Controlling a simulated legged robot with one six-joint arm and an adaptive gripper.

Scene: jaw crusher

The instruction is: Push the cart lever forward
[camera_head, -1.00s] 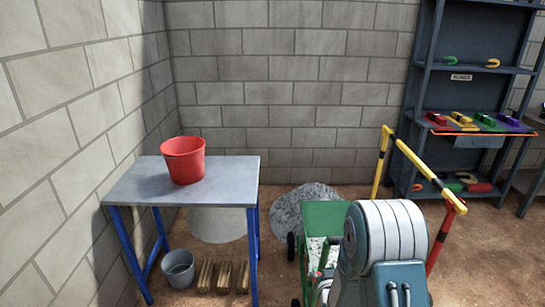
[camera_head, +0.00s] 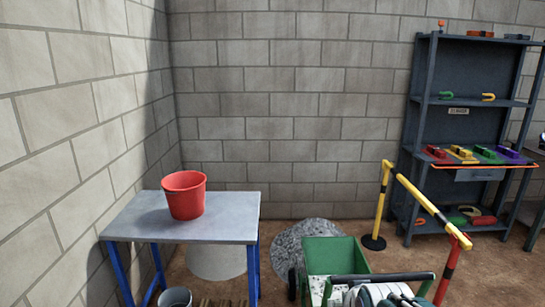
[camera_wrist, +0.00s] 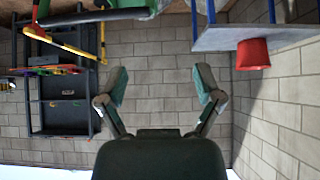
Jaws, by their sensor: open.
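The green cart (camera_head: 338,254) stands on the floor at the bottom middle of the head view, right of the table. A dark handle bar (camera_head: 381,277) runs across its near side. I cannot tell whether this bar is the lever; no separate lever shows clearly. My arm covers part of the cart's near side. In the upside-down wrist view, part of the green cart (camera_wrist: 118,4) and its dark bar (camera_wrist: 95,16) show at the top edge. My gripper (camera_wrist: 161,88) is open and empty, its fingers wide apart, not touching the cart.
A table (camera_head: 232,222) with a red bucket (camera_head: 186,195) stands left. A gravel pile (camera_head: 297,240) lies behind the cart. A yellow barrier (camera_head: 415,195) with a red post stands right of it, before a dark shelf rack (camera_head: 415,150).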

